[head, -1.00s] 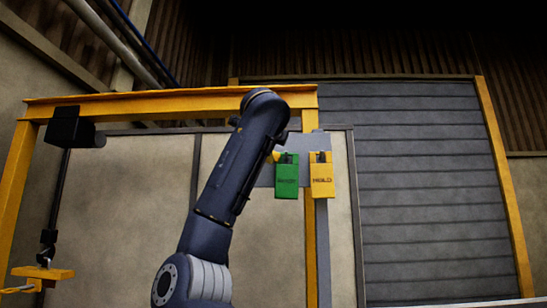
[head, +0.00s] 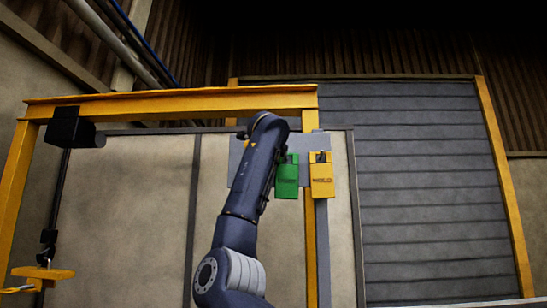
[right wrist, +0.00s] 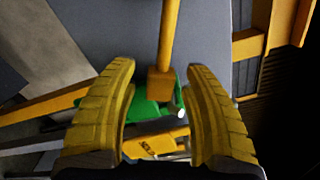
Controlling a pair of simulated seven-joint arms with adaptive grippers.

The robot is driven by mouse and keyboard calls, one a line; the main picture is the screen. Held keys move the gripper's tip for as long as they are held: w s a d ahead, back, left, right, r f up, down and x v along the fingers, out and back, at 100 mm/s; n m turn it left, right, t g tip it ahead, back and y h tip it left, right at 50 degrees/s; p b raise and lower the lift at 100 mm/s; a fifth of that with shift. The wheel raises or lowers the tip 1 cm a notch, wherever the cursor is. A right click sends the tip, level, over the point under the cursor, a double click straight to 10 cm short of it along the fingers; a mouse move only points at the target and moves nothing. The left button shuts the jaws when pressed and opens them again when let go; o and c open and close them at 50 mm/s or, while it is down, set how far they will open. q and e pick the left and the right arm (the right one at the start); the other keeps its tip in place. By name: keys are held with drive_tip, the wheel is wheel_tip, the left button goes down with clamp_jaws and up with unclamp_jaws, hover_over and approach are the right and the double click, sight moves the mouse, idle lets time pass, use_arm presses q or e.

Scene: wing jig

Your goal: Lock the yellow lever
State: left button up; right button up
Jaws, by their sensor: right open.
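The yellow lever (right wrist: 168,45) shows in the right wrist view as a straight bar coming down from the top edge to a square block end. My right gripper (right wrist: 158,76) has its two yellow ribbed fingers apart, with the lever's block end in the gap between them as seen from the wrist. No finger visibly touches it; the depth between them is hard to tell. A green box (head: 287,177) and a yellow box marked HOLD (head: 321,176) hang side by side on a grey plate (head: 238,160). In the head view my arm hides the gripper and most of the lever. My left gripper is not in view.
A yellow frame (head: 180,104) spans above, with its post beside the boxes. The green box (right wrist: 150,112) and the HOLD box (right wrist: 163,143) lie close by the fingers in the wrist view. A black fixture (head: 72,127) hangs at left. A grey shutter (head: 415,190) stands behind.

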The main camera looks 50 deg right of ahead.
drive_tip(key=shift+c, duration=0.6)
clamp_jaws()
drive_tip(key=shift+s+d+r+n, duration=0.1)
drive_tip(key=shift+s+r+n, duration=0.1)
drive_tip(key=shift+r+n, duration=0.35)
drive_tip(key=shift+s+d+r+n, duration=0.1)
drive_tip(key=shift+s+r+n, duration=0.05)
drive_tip(key=shift+r+n, duration=1.1)
drive_tip(key=shift+n, duration=0.3)
